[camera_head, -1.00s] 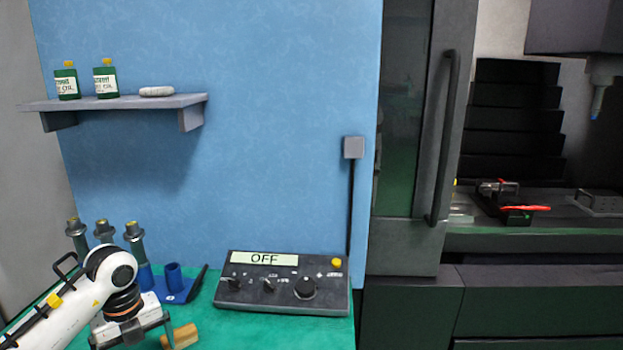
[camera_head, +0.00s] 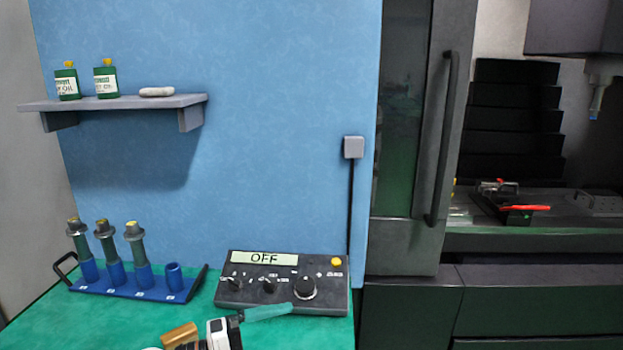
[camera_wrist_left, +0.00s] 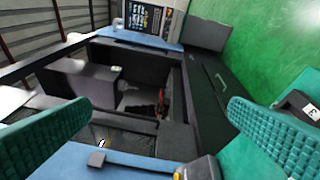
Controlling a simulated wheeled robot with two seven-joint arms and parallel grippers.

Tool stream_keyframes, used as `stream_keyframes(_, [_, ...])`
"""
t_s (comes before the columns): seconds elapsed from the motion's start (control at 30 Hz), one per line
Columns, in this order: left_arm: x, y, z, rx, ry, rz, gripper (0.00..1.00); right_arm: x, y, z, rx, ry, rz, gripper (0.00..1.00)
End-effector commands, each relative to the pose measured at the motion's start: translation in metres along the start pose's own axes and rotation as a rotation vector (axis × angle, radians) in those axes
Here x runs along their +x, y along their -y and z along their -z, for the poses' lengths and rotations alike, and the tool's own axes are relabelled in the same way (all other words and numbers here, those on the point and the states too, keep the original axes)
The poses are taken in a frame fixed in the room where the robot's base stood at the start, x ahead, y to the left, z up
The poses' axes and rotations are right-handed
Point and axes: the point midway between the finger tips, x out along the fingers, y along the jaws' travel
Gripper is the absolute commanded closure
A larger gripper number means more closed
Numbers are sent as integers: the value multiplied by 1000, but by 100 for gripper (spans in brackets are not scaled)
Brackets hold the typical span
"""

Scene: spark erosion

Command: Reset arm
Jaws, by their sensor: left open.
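My left gripper (camera_head: 265,312) is at the bottom of the head view, just in front of the control box. Only part of it shows, with one teal finger pointing right; the rest of the arm is mostly below the frame. In the left wrist view both teal fingers stand wide apart with nothing between them (camera_wrist_left: 160,112). My right gripper is not in view.
The control box (camera_head: 283,285) reads OFF. A blue rack (camera_head: 125,292) with several sockets holds three toolholders (camera_head: 137,246). A wooden block (camera_head: 180,334) lies close left of my gripper. The shelf (camera_head: 115,102) and machine door handle (camera_head: 441,140) are farther off.

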Motion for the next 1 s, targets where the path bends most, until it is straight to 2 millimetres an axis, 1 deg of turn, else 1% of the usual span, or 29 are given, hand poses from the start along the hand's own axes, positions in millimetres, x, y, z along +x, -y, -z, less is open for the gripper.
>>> stream_keyframes(0.03, [-1,-13,-4,-53,-41,-140,0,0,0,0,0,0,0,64])
stream_keyframes(0.07, [-3,-23,-4,-85,-76,-224,0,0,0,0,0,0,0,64])
stream_keyframes(0.1, [-10,-33,-1,-133,-132,-328,0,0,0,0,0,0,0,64])
stream_keyframes(0.17, [-24,-43,7,-214,-232,-469,0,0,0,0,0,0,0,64])
stream_keyframes(0.2, [-36,-46,15,-275,-308,-552,0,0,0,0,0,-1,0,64])
stream_keyframes(0.27, [-57,-43,27,-375,-436,-655,0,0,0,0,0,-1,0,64])
stream_keyframes(0.33, [-84,-28,41,-503,-602,-742,0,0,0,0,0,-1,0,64])
stream_keyframes(0.37, [-95,-18,46,-561,-676,-767,0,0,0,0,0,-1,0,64])
stream_keyframes(0.4, [-111,-2,51,-643,-779,-789,0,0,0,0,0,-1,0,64])
stream_keyframes(0.47, [-133,28,54,-770,-934,-798,0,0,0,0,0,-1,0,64])
stream_keyframes(0.5, [-147,51,53,-857,-1037,-785,0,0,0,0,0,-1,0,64])
stream_keyframes(0.57, [-166,87,45,-989,-1184,-742,0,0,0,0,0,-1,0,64])
stream_keyframes(0.6, [-176,110,37,-1073,-1272,-700,0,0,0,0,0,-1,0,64])
stream_keyframes(0.67, [-188,141,20,-1184,-1381,-624,0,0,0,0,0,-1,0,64])
stream_keyframes(0.7, [-194,158,9,-1248,-1438,-573,0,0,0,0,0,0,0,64])
stream_keyframes(0.77, [-201,179,-8,-1329,-1507,-497,0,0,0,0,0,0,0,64])
stream_keyframes(0.8, [-205,192,-20,-1379,-1546,-445,0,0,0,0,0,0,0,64])
stream_keyframes(0.87, [-210,207,-37,-1445,-1595,-370,0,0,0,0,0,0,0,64])
stream_keyframes(0.9, [-212,216,-49,-1487,-1621,-319,0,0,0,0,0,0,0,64])
stream_keyframes(0.97, [-215,228,-66,-1543,-1656,-244,0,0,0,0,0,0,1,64])
stream_keyframes(1.0, [-217,235,-78,-1578,-1674,-194,0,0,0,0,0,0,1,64])
